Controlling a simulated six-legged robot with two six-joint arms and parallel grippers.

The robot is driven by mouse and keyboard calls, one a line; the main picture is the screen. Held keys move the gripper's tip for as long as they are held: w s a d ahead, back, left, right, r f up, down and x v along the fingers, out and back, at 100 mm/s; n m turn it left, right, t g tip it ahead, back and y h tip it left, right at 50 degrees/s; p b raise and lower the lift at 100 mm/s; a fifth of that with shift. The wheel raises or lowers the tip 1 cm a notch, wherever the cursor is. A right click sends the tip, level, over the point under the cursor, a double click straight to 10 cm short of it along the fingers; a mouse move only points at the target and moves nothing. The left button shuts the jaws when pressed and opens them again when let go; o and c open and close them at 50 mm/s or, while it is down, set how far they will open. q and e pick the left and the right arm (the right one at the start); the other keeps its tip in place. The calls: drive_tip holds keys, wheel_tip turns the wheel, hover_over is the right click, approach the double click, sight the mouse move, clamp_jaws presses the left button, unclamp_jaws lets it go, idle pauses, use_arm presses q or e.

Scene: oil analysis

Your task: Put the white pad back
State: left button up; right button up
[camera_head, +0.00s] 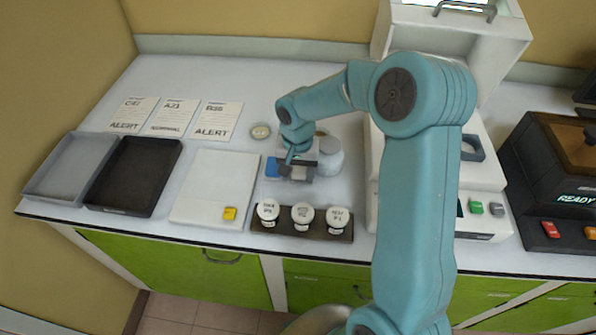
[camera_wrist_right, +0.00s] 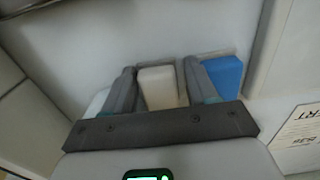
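The white pad (camera_wrist_right: 160,87) stands between the two fingers of my right gripper (camera_wrist_right: 160,88) in the right wrist view. The fingers flank it closely, with a narrow gap seeming to show on the left; I cannot tell whether they press on it. A blue pad (camera_wrist_right: 224,76) is just right of the fingers, in a pale holder. In the head view my right gripper (camera_head: 296,165) reaches down over the holder, with the blue pad (camera_head: 272,167) at its left. The white pad is hard to make out there. My left gripper is not in view.
A dark rack (camera_head: 288,227) with three white-lidded jars stands in front. A white board (camera_head: 205,180) with a yellow block (camera_head: 230,213) lies left, beside a black tray (camera_head: 128,180) and a grey tray (camera_head: 68,168). A round container (camera_head: 329,157) stands close to the gripper's right.

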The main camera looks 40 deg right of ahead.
sight(298, 173)
drive_tip(key=shift+s+r+p, duration=0.15)
drive_tip(key=shift+r+p, duration=0.25)
drive_tip(key=shift+r, duration=0.1)
wheel_tip(298, 173, up, 12)
drive_tip(key=shift+f, duration=0.2)
